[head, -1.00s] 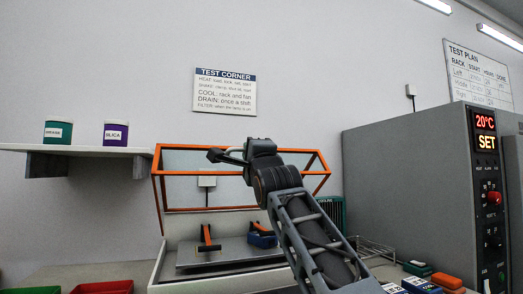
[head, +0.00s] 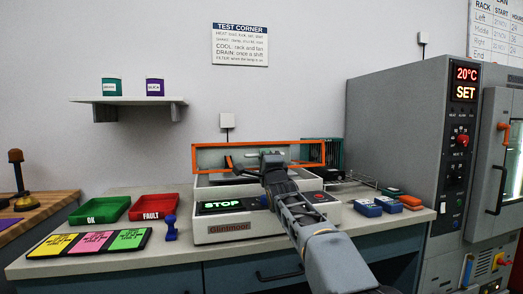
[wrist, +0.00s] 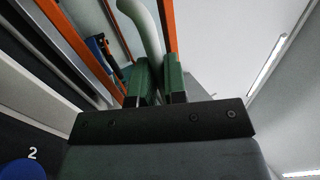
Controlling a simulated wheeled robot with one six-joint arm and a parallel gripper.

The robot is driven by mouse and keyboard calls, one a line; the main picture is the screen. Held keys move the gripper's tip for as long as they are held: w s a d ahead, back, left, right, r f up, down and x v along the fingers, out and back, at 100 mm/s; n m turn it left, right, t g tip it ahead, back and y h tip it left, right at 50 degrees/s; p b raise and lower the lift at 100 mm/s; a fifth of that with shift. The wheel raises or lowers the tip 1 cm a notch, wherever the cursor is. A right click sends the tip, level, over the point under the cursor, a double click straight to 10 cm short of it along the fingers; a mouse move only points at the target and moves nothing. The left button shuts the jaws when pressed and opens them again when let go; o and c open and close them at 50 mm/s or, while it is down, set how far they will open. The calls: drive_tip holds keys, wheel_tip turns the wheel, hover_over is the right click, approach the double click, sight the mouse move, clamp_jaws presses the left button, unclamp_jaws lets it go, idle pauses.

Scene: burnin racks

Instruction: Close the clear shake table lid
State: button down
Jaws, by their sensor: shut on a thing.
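The clear lid with an orange frame (head: 208,146) is on the shake table (head: 222,232), tilted partly down over the platform. Its frame also shows in the wrist view (wrist: 170,28). My gripper (head: 268,160) is at the lid's front, with my arm in front of part of the lid and table. In the wrist view my gripper's green fingers (wrist: 160,82) are shut on the pale curved lid handle (wrist: 146,30). The table's green display (head: 222,204) reads STOP. The lid's exact angle is hard to tell.
A green tray (head: 100,209), a red tray (head: 155,207) and a blue stamp-like object (head: 171,229) stand left of the table. Blue and orange blocks (head: 367,208) lie on the counter at right, before the grey oven (head: 395,130).

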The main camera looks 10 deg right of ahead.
drive_tip(key=shift+w+f, duration=0.15)
drive_tip(key=shift+f, duration=0.65)
drive_tip(key=c, duration=1.5)
unclamp_jaws()
drive_tip(key=shift+w, duration=0.15)
drive_tip(key=o, duration=0.3)
drive_tip(key=shift+r, duration=0.1)
drive_tip(key=shift+o, duration=0.2)
drive_tip(key=shift+s, duration=0.2)
drive_tip(key=v, duration=1.3)
drive_tip(key=shift+s, duration=0.25)
